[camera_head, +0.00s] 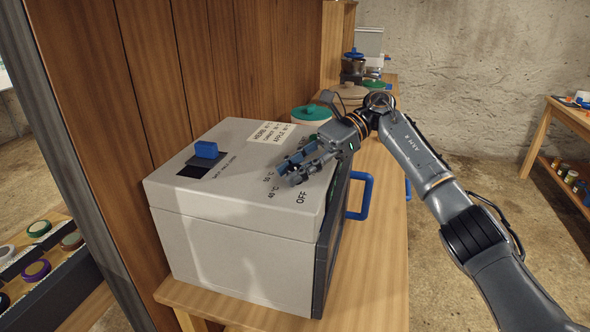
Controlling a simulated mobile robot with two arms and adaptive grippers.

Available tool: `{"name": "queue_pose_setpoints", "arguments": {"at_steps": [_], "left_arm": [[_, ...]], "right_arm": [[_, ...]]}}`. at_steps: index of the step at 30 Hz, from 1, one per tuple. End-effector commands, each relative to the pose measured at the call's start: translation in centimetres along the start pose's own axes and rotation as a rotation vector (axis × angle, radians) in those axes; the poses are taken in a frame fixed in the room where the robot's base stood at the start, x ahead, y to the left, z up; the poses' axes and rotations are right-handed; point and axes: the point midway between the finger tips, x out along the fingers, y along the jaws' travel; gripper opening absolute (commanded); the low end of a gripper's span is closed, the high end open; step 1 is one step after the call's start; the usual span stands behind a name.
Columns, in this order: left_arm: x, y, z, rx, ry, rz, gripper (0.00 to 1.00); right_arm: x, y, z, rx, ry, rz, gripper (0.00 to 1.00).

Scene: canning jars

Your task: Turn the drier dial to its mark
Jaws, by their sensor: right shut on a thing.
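The drier (240,245) is a pale grey box on a wooden bench, with a dark front and a blue handle (362,196) on its right side. Its top carries printed marks: OFF, 40 °C and another temperature above that. My right gripper (291,170) reaches in from the right and is shut on the drier dial, low over the top beside these marks. The fingers hide most of the dial, so its pointer and setting cannot be read. A white label (270,132) with printed lines lies at the back of the top. My left gripper is out of view.
A blue slider knob (206,150) stands in a dark panel on the drier's top left. A green-lidded pot (311,114) and other kitchenware stand behind. A wooden panel (200,60) rises close behind the drier. Coloured lids (36,270) lie at left. Bare bench (375,270) shows at right.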

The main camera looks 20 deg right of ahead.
Motion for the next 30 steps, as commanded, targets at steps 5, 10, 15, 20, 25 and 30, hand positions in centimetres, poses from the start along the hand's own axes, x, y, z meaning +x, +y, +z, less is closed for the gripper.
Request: {"name": "queue_pose_setpoints", "arguments": {"at_steps": [5, 10, 15, 20, 25, 30], "left_arm": [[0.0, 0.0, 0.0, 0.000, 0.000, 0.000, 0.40], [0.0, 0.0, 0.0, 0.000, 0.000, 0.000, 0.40], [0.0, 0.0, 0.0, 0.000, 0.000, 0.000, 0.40], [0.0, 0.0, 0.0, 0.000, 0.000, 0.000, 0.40], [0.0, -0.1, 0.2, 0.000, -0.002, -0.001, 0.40], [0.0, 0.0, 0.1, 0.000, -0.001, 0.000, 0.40]], "right_arm": [[0.0, 0.0, -0.1, 0.000, 0.002, 0.004, 0.00], [0.0, 0.0, -0.1, 0.000, 0.002, 0.003, 0.31], [0.0, 0.0, -0.1, 0.000, 0.002, 0.002, 0.53], [0.0, 0.0, -0.1, 0.000, 0.001, 0.002, 0.53], [-0.5, 0.0, -0.1, 0.000, 0.001, 0.000, 0.53], [-3.0, -0.1, 0.0, 0.001, 0.000, -0.003, 0.53]]}}
